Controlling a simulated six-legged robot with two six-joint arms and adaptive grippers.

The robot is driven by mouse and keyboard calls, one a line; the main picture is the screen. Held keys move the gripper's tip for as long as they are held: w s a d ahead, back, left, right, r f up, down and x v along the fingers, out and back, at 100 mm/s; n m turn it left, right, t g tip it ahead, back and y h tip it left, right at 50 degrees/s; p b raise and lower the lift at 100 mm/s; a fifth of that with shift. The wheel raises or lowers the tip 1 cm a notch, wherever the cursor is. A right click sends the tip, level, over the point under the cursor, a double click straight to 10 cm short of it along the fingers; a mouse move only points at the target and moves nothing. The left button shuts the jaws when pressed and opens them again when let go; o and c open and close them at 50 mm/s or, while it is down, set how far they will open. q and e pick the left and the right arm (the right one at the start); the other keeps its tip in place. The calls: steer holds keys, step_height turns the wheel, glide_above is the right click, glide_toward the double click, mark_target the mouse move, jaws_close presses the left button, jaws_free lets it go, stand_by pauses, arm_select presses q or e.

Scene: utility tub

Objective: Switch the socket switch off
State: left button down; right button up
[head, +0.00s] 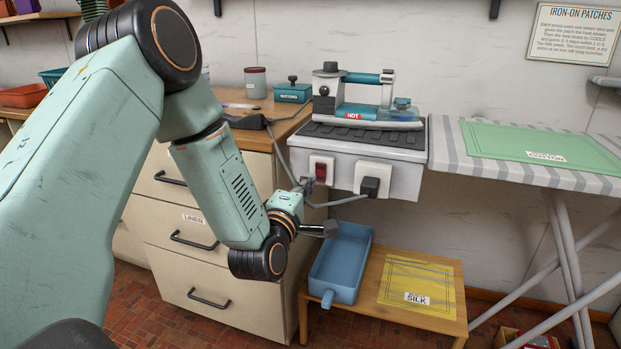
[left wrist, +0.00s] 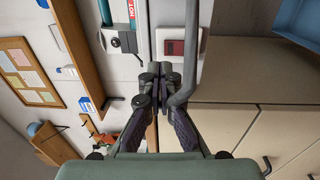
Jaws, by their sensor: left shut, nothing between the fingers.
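The socket switch is a red rocker (head: 321,172) on a white plate, on the front of the grey box under the iron. In the left wrist view the red rocker (left wrist: 173,48) shows just beyond my fingertips. I cannot tell which way it is tipped. My left gripper (head: 306,183) is at the left of the switch plate in the head view. In the left wrist view its fingers (left wrist: 160,70) are together and empty, pointing toward the plate. Whether they touch it is unclear. My right gripper is in neither view.
A black plug (head: 370,186) sits in the socket right of the switch; its grey cable (head: 340,200) loops close to my gripper. An iron (head: 372,112) labelled HOT stands above. A blue tub (head: 342,262) stands on a low bench (head: 440,322) below. Drawers (head: 165,240) are at left.

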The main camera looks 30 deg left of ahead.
arm_select(q)
steer(key=p+v, duration=0.1)
steer(key=v, duration=0.5)
steer(key=shift+s+r, duration=0.3)
steer(key=shift+r, duration=0.2)
steer(key=shift+s+r, duration=0.1)
steer(key=s+d+f+m+g+h+p, duration=0.1)
steer(key=s+d+f+m+g, duration=0.2)
steer(key=f+m, duration=0.25)
steer(key=s+d+f+m+g+h, duration=0.2)
steer(key=s+f+m+g, duration=0.15)
steer(key=f, duration=0.35)
steer(key=s+d+f+m+g+h+p, duration=0.1)
steer(key=s+d+f+m+g, duration=0.25)
steer(key=f+m, duration=0.2)
steer(key=s+d+f+m+g+p, duration=0.1)
steer(key=s+f+g, duration=0.3)
steer(key=s, duration=0.6)
steer(key=s+d+f+m+g+p, duration=0.1)
steer(key=s+f+m+g, duration=0.3)
steer(key=s, duration=0.7)
steer(key=shift+s+d+f+m+p, duration=0.3)
steer(key=shift+d+f+m+p, duration=0.05)
steer(key=shift+p, duration=0.05)
